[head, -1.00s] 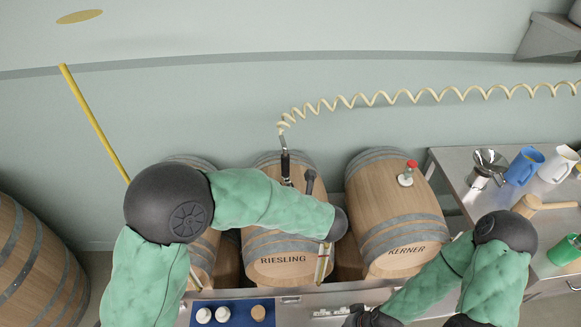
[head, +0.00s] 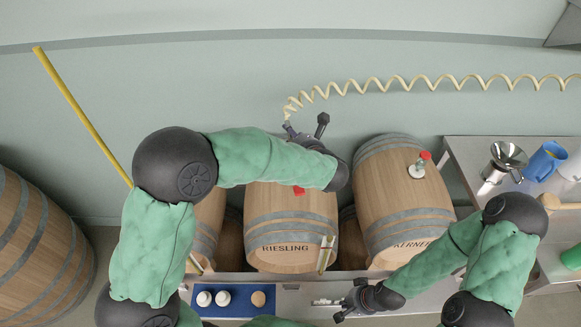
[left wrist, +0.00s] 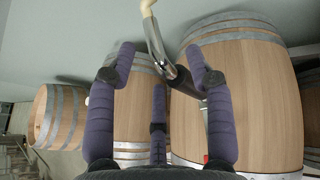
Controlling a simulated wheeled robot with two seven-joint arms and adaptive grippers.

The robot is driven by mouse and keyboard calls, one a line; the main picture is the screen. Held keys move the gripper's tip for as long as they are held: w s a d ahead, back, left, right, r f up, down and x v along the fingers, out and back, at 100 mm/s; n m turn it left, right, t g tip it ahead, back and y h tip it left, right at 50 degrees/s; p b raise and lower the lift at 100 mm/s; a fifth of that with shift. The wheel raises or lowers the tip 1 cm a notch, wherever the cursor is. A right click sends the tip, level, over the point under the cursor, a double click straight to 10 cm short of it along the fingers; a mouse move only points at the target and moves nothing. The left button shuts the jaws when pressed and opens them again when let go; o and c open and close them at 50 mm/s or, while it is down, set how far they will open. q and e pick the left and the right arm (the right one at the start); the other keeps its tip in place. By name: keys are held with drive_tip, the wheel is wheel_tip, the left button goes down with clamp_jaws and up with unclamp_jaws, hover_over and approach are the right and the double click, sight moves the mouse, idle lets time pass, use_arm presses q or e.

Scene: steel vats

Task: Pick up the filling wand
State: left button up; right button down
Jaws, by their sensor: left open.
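The filling wand (left wrist: 183,77) has a dark handle and a shiny metal part, and hangs from the pale hose. In the left wrist view it slants between the fingers of my left gripper (left wrist: 160,50), nearer the right-hand finger. The gripper is open around it; I cannot tell whether they touch. In the head view my left gripper (head: 306,130) is at the hose's lower end, above the Riesling barrel (head: 290,232), and the wand is mostly hidden there. My right gripper (head: 350,300) is open and empty over the front ledge.
The coiled hose (head: 400,88) runs right along the wall. The Kerner barrel (head: 400,205), with a red-topped fitting (head: 420,164), stands to the right. A steel table (head: 465,160) holds a funnel (head: 505,160) and blue jug (head: 545,158). A yellow pole (head: 82,117) leans at left.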

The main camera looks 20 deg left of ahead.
sight(289, 135)
use_arm(q)
drive_tip(key=x, duration=0.3)
drive_tip(key=shift+w+a+f, duration=0.15)
drive_tip(key=shift+a, duration=0.05)
clamp_jaws()
wheel_tip(289, 135, up, 18)
drive_tip(key=p, duration=0.3)
idle(0.4)
